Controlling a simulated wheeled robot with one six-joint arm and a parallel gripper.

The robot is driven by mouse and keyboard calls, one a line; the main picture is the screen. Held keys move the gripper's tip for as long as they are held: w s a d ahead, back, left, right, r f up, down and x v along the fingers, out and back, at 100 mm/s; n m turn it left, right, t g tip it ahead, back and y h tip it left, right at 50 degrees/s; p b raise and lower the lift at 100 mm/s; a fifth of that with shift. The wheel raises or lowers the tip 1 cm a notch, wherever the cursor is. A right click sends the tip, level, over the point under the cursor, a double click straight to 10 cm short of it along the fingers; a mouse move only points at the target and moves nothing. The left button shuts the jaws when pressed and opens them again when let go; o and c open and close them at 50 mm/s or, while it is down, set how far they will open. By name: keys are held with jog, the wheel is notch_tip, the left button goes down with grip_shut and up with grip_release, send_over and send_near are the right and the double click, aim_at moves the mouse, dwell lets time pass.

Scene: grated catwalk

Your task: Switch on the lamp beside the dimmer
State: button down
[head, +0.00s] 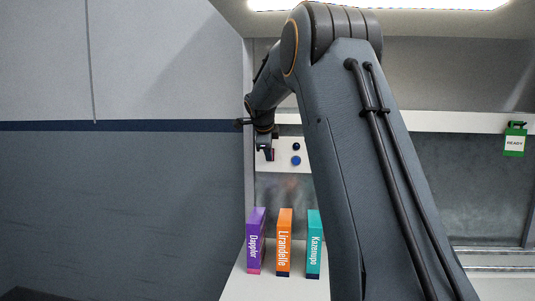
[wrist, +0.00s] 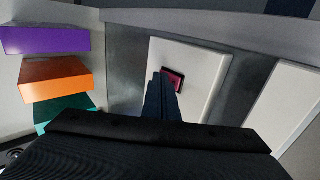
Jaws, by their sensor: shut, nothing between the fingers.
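A white panel (head: 284,166) is on the back wall, left of my arm in the head view. It carries a dark round knob (head: 296,146) and a blue round knob (head: 296,160); I cannot tell which is the dimmer. My gripper (head: 269,155) is shut and empty in front of the panel's left part. In the wrist view its fingers (wrist: 162,92) point at a red rocker switch (wrist: 175,78) in a dark frame on the white panel (wrist: 212,68). The fingertips overlap the switch's lower left edge; contact cannot be told. The knobs are hidden there.
Purple (head: 255,240), orange (head: 284,242) and teal (head: 314,243) boxes stand on a white shelf (head: 237,287) below the panel. A green READY tag (head: 514,140) hangs at the right. A side wall (head: 130,200) is at the left. A light strip (head: 400,4) glows overhead.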

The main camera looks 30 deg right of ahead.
jog(key=shift+w+f+b, duration=0.1)
jog(key=shift+f+b, duration=0.1)
jog(key=shift+b, duration=1)
jog(key=shift+r, duration=0.2)
jog(key=shift+r+p, duration=0.35)
jog(key=shift+r, duration=0.6)
jog(key=shift+f, duration=0.15)
jog(key=s+a+f+b+v, duration=0.1)
jog(key=b+v, duration=0.3)
jog(key=v, duration=0.9)
jog(key=shift+s+f+b, duration=0.25)
jog(key=shift+s+b, duration=0.05)
jog(key=shift+b, duration=0.1)
